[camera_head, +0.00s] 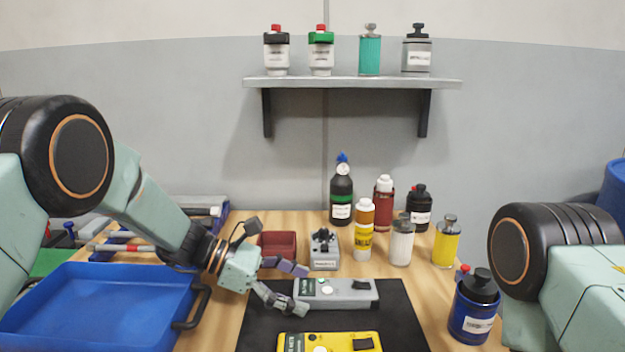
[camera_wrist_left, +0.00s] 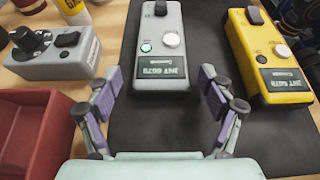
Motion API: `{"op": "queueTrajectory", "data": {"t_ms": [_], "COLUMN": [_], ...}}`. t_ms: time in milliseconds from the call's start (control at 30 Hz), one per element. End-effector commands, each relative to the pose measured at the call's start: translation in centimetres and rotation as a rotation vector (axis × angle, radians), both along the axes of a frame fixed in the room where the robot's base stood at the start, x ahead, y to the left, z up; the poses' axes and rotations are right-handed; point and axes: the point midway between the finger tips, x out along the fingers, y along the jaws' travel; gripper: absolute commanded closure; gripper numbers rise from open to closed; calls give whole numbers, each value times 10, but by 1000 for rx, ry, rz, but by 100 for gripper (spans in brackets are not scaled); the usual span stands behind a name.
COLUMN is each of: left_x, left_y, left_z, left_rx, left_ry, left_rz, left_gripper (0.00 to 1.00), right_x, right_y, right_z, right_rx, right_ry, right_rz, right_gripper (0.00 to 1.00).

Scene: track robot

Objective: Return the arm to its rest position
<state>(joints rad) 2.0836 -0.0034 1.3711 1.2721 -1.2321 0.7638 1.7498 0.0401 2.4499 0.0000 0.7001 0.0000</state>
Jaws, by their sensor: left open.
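My left arm comes in from the left in the head view. My left gripper (camera_head: 297,288) is open and empty, just left of the grey device (camera_head: 335,293) on the black mat (camera_head: 405,318). In the left wrist view the two fingers of the gripper (camera_wrist_left: 161,105) are spread apart, with the near end of the grey device (camera_wrist_left: 160,75) just ahead of them. I cannot tell whether a finger touches it. My right arm shows only in part at the right edge, and its gripper is out of view.
A yellow device (camera_head: 330,342) lies on the mat. A blue tray (camera_head: 95,300) stands under my left arm. A red box (camera_head: 277,244), a small grey switch box (camera_head: 324,250) and several bottles stand behind. A blue container (camera_head: 475,308) is at right. A wall shelf (camera_head: 350,82) holds bottles.

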Motion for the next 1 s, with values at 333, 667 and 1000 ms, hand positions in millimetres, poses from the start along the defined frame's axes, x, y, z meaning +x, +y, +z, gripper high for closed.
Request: {"op": "queueTrajectory", "data": {"t_ms": [333, 667, 1000], "left_x": [-1, 0, 0], "left_y": [5, -8, 45], "left_z": [2, -5, 21], "left_rx": [1, 0, -1], "left_ry": [2, 1, 1], "left_rz": [-1, 0, 3], "left_gripper": [19, 19, 19], "right_x": [0, 0, 0], "right_y": [0, 0, 0], "right_z": [0, -1, -1], "right_rx": [0, 0, 0], "right_ry": [0, 0, 0], "right_rz": [0, 0, 0], "right_gripper": [100, 100, 100]}}
